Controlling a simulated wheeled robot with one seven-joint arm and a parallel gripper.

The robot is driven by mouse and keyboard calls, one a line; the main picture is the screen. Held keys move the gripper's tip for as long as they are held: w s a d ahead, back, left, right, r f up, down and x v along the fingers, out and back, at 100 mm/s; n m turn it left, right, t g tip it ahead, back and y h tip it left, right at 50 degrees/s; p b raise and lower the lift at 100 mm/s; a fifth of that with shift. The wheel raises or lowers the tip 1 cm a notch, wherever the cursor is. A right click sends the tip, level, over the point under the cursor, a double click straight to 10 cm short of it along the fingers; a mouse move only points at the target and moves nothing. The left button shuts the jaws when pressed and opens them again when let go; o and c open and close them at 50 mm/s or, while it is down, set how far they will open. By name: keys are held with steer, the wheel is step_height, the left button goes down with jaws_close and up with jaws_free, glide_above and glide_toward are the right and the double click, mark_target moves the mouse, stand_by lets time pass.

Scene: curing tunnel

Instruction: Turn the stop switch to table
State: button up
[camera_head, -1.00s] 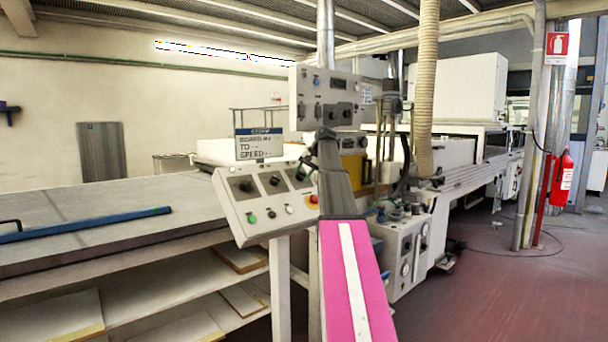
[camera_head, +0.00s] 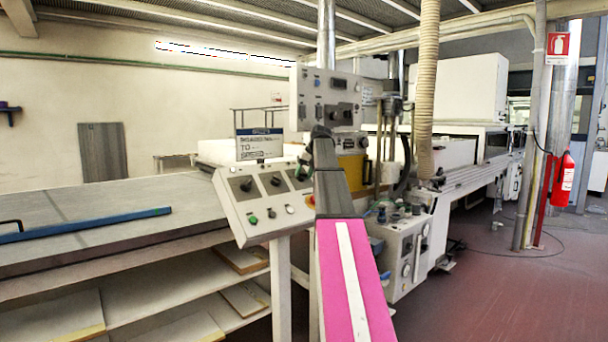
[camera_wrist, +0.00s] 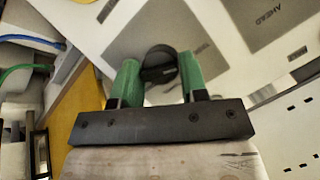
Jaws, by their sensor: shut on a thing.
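The sloped white control panel (camera_head: 262,202) stands left of my arm in the head view and carries a row of black rotary knobs. In the wrist view, my gripper (camera_wrist: 159,62) has its two green fingers on either side of a round black switch knob (camera_wrist: 158,73) and is shut on it. The knob sits on the white panel face beside dark label plates, one reading "AHEAD" (camera_wrist: 270,17). Its pointer direction cannot be made out. In the head view my gripper (camera_head: 304,164) is at the panel's right end, largely hidden by my dark wrist.
An upper control box (camera_head: 330,97) stands just behind my wrist. A flat table (camera_head: 100,205) with a blue bar (camera_head: 85,225) lies to the left. A white machine box (camera_head: 402,250) stands right of my arm. Open red floor (camera_head: 500,290) lies farther right.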

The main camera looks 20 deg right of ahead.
steer(key=o, duration=0.9)
steer(key=shift+a, duration=0.1)
steer(key=shift+r, duration=0.1)
steer(key=v, duration=1)
steer(key=shift+s+r, duration=0.15)
steer(key=shift+r, duration=0.1)
steer(key=shift+d+f, duration=0.1)
steer(key=shift+d, duration=0.15)
